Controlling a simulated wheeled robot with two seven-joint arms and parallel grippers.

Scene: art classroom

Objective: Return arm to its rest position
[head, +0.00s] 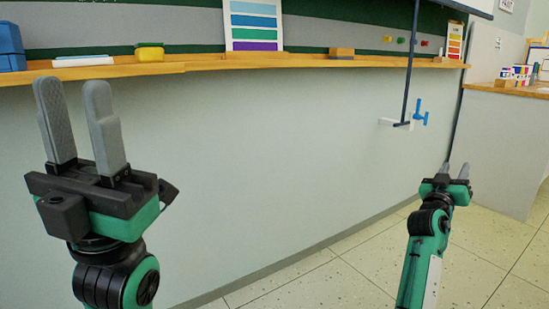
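My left gripper (83,125) is raised at the left of the head view, its two grey fingers pointing up. The fingers are apart with nothing between them, and their tips overlap the wooden ledge in the picture. My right gripper (455,171) is lower and further off at the right, pointing up. Its two fingertips show apart, and I see nothing held between them. My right arm (428,250) reaches up from the bottom edge.
A wooden ledge (300,62) under the chalkboard holds a yellow sponge (149,52), a colour chart (253,25) and a wooden block (341,53). A dark pole (410,70) hangs by a blue tap-like fitting (420,113). A counter (505,88) stands right. Floor between is clear.

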